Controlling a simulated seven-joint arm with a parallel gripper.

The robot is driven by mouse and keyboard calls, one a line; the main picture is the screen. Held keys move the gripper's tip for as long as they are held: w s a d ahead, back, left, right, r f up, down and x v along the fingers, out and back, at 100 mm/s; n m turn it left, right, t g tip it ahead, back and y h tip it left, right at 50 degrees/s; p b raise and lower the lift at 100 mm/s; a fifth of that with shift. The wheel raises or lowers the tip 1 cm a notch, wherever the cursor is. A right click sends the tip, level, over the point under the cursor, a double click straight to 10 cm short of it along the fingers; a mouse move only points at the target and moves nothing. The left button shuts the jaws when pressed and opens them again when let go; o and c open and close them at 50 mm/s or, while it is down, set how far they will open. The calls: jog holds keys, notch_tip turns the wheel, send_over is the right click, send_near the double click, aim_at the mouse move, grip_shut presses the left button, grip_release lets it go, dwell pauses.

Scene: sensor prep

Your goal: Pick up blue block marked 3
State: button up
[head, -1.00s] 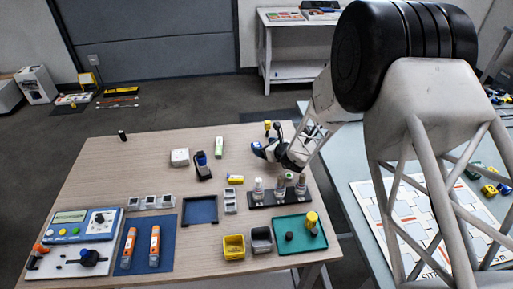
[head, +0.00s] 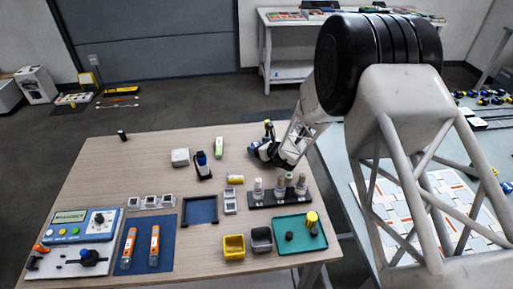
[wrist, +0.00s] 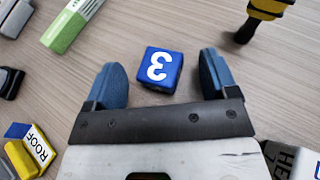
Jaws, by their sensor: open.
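The blue block marked 3 (wrist: 160,73) lies on the wooden table in the wrist view, with its white 3 facing up. My gripper (wrist: 159,62) is open, with one blue finger on each side of the block. A gap shows between the block and each finger, and nothing is held. In the head view my gripper (head: 256,151) is low over the table's far right part. There I cannot tell the block apart from the blue fingers.
A yellow-and-black object (wrist: 264,12) stands beyond the right finger. A green-and-white piece (wrist: 70,24) lies far left, and a yellow piece marked ROOF (wrist: 36,148) near left. In the head view, a black rack (head: 266,201) with bottles stands nearer than my gripper.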

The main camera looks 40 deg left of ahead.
jog(key=shift+a+f, duration=0.15)
jog(key=shift+a, duration=0.2)
dwell(0.4)
jog(key=c, duration=1)
